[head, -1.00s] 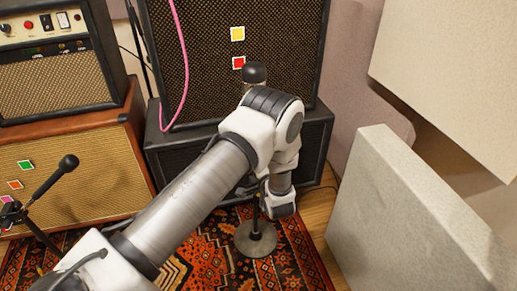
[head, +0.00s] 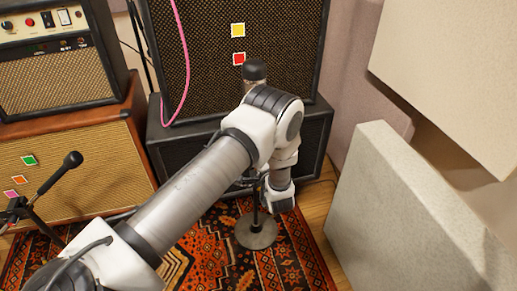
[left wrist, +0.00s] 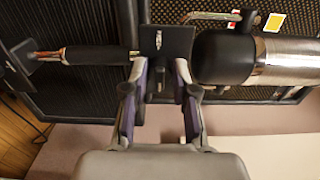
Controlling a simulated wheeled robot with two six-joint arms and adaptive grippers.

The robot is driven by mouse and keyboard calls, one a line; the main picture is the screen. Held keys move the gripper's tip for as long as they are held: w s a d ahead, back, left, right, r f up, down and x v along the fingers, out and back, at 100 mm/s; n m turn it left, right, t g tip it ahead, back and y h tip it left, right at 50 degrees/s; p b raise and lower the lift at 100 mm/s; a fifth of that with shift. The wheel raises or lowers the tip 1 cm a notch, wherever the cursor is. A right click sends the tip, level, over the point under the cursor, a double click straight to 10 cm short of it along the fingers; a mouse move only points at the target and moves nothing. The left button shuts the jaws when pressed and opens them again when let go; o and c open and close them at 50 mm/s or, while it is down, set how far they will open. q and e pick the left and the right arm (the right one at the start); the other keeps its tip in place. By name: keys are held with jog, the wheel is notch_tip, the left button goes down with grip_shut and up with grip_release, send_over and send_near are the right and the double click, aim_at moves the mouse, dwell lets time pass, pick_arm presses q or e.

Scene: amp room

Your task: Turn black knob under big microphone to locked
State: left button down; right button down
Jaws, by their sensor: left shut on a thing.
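The big microphone has a black head (head: 255,71), seen above my arm in the head view. Its black and chrome body (left wrist: 265,62) lies across the right of the left wrist view. Its stand has a round metal base (head: 256,232) on the rug, and the pole (left wrist: 95,56) shows at the left of the wrist view. A black mount block (left wrist: 165,42) joins pole and microphone. My left gripper (left wrist: 158,92) is shut on the small black knob (left wrist: 158,88) below this block. The fingers hide much of the knob, so its turn position cannot be told. The right gripper is out of view.
A small microphone (head: 72,160) on a stand is at left. A large speaker cabinet (head: 210,60) stands behind the big microphone, with a brown amp cabinet (head: 90,160) at left. Pale panels (head: 400,210) limit the right side. The patterned rug (head: 200,250) has free room in front.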

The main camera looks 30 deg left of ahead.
pick_arm(q)
jog(key=c, duration=1)
grip_release()
jog(key=shift+o, duration=0.2)
jog(key=v, duration=1.2)
